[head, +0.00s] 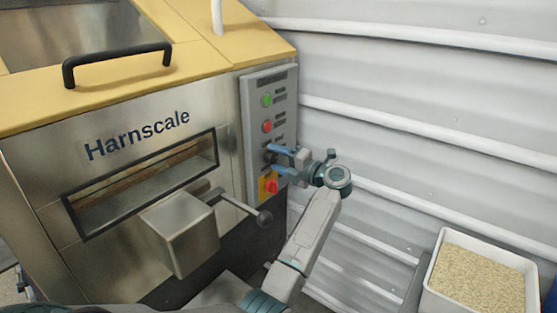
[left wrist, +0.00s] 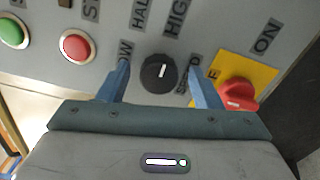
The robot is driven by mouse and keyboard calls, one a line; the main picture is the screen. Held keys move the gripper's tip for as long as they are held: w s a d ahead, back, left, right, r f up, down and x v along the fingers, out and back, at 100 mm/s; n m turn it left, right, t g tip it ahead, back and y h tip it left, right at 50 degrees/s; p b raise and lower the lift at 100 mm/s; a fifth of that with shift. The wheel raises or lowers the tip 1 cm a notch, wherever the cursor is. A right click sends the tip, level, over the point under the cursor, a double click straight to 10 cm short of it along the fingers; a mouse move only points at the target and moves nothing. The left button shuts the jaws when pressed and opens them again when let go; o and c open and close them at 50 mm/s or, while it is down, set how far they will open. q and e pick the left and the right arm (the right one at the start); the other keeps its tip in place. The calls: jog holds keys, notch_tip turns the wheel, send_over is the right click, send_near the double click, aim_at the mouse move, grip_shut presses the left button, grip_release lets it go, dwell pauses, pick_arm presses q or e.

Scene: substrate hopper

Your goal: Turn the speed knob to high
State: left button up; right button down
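The speed knob (left wrist: 158,74) is round and black with a short white mark, in the left wrist view. Its mark points up in the picture, towards the HALF and HIGH labels; LOW is at its upper left. My left gripper (left wrist: 157,66) is open, with one blue finger on each side of the knob. Gaps show between fingers and knob, so it is not gripped. In the head view my left gripper (head: 279,160) is at the control panel (head: 285,85) and largely covers the knob's area. My right gripper is not in view.
The red switch on a yellow plate (head: 268,187) sits just below the fingers. A green button (head: 267,101) and red button (head: 267,126) are above. A lever with a dark ball (head: 264,219) juts out below the panel. A white bin of grain (head: 433,290) stands right.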

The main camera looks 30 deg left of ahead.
pick_arm(q)
jog(key=d, duration=1)
jog(key=shift+s+d+b, duration=0.35)
jog(key=shift+s+d, duration=0.05)
jog(key=shift+s, duration=0.05)
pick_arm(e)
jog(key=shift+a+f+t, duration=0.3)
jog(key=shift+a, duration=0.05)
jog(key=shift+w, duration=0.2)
